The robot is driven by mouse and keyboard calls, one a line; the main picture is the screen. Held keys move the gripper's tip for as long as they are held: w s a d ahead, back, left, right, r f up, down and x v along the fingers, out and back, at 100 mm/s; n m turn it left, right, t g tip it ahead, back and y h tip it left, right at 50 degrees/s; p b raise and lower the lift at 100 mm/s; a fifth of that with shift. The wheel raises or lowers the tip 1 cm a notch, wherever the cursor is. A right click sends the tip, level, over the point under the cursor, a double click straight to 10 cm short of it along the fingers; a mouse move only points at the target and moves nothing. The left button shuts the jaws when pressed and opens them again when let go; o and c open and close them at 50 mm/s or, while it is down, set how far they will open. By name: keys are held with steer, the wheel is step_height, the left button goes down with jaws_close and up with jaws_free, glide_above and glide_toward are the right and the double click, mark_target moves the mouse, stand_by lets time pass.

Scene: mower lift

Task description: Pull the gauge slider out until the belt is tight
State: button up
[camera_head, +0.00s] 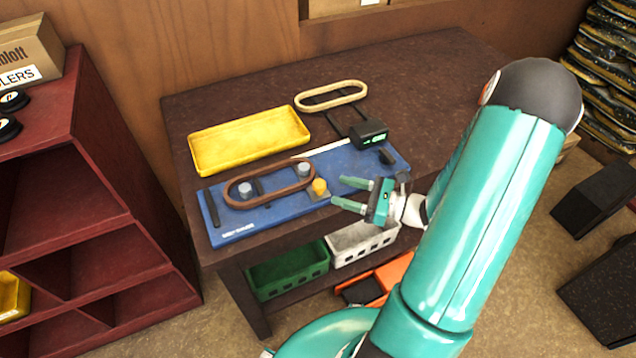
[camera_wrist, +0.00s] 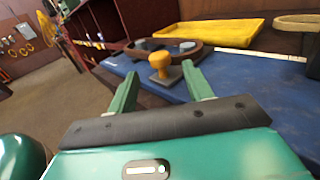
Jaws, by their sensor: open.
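The blue gauge board (camera_head: 285,190) lies on the dark table. A brown belt (camera_head: 230,192) loops around two grey pulleys, the left one (camera_head: 245,190) and the right one (camera_head: 304,170). The slider has a yellow-orange knob (camera_head: 319,187) on a small plate, just right of the belt's right end. In the wrist view the knob (camera_wrist: 160,66) stands ahead between the fingers, with the belt (camera_wrist: 190,50) behind it. My gripper (camera_head: 346,194) is open, just right of the knob and apart from it. It also shows in the wrist view (camera_wrist: 160,82). I cannot tell how tight the belt is.
A yellow tray (camera_head: 248,158) and a cream belt (camera_head: 331,95) lie behind the board. A black box with a green display (camera_head: 368,133) stands at its back right. Green (camera_head: 288,275) and white (camera_head: 362,246) baskets sit below the tabletop. The table's right rear is clear.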

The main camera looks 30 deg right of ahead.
mark_target(319, 183)
steer(key=x, duration=0.7)
steer(key=shift+c, duration=0.2)
